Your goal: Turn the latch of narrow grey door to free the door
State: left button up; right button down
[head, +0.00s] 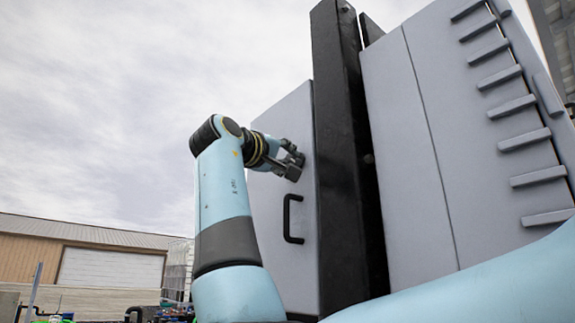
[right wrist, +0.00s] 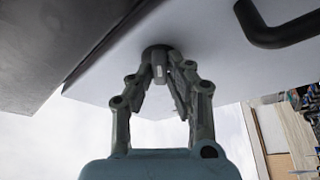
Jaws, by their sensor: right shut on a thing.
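The narrow grey door (head: 268,215) stands left of a black post in the head view. It also fills the upper part of the right wrist view (right wrist: 215,70). It appears flush against the post. My right gripper (head: 292,163) is at the upper part of the door, above its handle. In the right wrist view, its two fingers (right wrist: 165,80) are closed around the latch (right wrist: 158,54), a small dark round knob with a pale tip. The fingers hide part of the latch, and its turn angle is hard to tell. My left gripper is in neither view.
A black bar handle (head: 287,219) sits on the door below the gripper and also shows in the right wrist view (right wrist: 285,30). The black post (head: 345,160) and a larger grey cabinet (head: 420,150) with slats stand to the right. Open sky lies left.

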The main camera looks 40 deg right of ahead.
jog(key=m+g+h+b, duration=0.1)
jog(key=m, duration=0.2)
jog(key=m+g+h+b, duration=0.1)
jog(key=m+b, duration=0.1)
jog(key=m, duration=0.2)
jog(key=shift+w+f+g, duration=0.15)
jog(key=shift+g, duration=0.25)
jog(key=m+g+h+b, duration=0.1)
jog(key=m, duration=0.2)
jog(key=shift+m+g, duration=0.4)
jog(key=shift+w+m+g+b, duration=0.1)
jog(key=shift+m+g+b, duration=0.55)
jog(key=shift+m, duration=1.05)
jog(key=shift+g, duration=0.35)
jog(key=c, duration=1.3)
grip_release()
jog(key=shift+d, duration=0.15)
